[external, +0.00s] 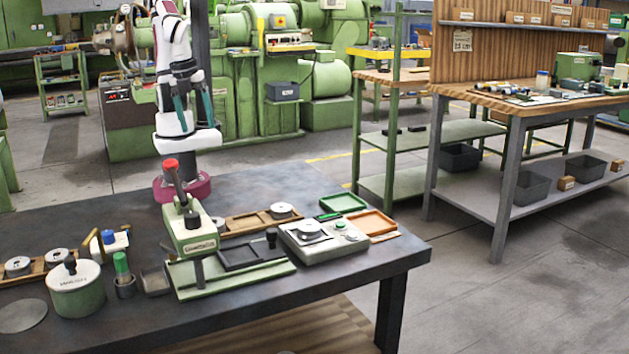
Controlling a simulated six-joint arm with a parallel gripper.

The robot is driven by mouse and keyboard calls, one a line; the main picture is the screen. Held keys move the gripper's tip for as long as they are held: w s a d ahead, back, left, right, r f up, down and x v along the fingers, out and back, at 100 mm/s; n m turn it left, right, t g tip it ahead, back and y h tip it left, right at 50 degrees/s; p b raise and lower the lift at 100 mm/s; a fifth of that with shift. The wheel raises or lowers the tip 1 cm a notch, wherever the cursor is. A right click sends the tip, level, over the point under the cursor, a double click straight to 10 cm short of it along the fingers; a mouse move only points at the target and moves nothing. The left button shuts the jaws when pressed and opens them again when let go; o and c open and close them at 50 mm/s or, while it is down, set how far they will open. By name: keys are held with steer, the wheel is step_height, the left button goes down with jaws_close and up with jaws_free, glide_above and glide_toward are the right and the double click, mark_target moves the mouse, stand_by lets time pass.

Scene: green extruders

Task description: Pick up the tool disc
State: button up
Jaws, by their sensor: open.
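Several round metal discs lie on the dark workbench, and I cannot tell which one is the tool disc. One pale disc (281,210) sits on a wooden tray at the back. Another disc (310,229) is on the light scale-like box at the right. Two discs, a left one (17,265) and a right one (58,257), sit in a wooden tray at the far left. A flat grey plate (22,316) lies at the left front. My gripper (196,120) appears to hang fingers down, spread apart and empty, high above the back of the bench and away from the discs.
A green press (194,240) with a red-topped lever stands mid-bench, near a black tray (250,254). A lidded green pot (76,288) and a green-capped bottle (122,268) stand left. Green (343,202) and orange (366,222) trays lie right. The bench's right front corner is clear.

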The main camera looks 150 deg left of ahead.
steer(key=w+a+r+m, duration=0.1)
steer(key=w+a+r, duration=0.15)
steer(key=w, duration=0.75)
steer(key=m+t+h, duration=0.1)
steer(key=m+h, duration=0.2)
steer(key=m, duration=0.2)
glide_above(309, 225)
steer(key=a, duration=0.1)
step_height(309, 225, down, 6)
steer(key=f, duration=1.4)
steer(key=shift+s+d+f, duration=0.1)
steer(key=shift+d+f, duration=0.3)
steer(key=shift+r, duration=0.1)
jaws_close()
